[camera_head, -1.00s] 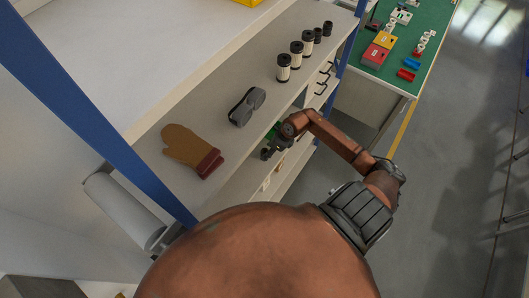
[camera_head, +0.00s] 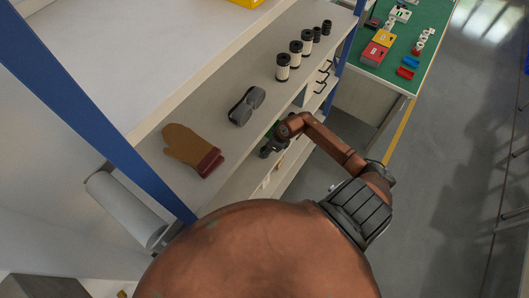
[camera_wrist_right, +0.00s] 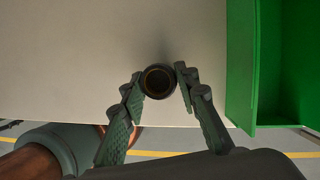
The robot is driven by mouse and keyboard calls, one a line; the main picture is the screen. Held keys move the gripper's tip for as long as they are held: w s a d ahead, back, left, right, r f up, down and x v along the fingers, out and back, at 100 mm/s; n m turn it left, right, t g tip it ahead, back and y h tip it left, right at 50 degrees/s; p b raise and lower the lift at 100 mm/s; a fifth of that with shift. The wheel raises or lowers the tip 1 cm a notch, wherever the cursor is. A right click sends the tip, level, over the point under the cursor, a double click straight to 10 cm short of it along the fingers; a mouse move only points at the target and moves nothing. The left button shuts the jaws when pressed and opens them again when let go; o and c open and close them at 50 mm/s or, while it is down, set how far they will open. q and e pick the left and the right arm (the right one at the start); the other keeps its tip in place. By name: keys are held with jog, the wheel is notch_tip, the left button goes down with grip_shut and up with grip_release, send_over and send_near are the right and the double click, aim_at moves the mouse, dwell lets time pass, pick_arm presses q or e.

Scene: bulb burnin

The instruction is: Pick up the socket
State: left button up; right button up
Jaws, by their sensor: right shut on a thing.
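The socket (camera_wrist_right: 158,81) is a round dark ring with a brownish inside, seen end-on in the right wrist view. My right gripper (camera_wrist_right: 159,84) is shut on it, with one green-grey finger on each side. In the head view my right gripper (camera_head: 268,151) is low at the front edge of the shelving, and the socket cannot be made out there. My left gripper is not in view.
A green bin (camera_wrist_right: 270,65) stands right of the gripper in the wrist view. On the shelf above are a brown mitt (camera_head: 190,148), dark goggles (camera_head: 246,106) and several black-and-cream cylinders (camera_head: 283,67). A blue post (camera_head: 95,110) rises at left. A green-topped table (camera_head: 390,75) stands behind.

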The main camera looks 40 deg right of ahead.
jog(key=shift+c, duration=1.1)
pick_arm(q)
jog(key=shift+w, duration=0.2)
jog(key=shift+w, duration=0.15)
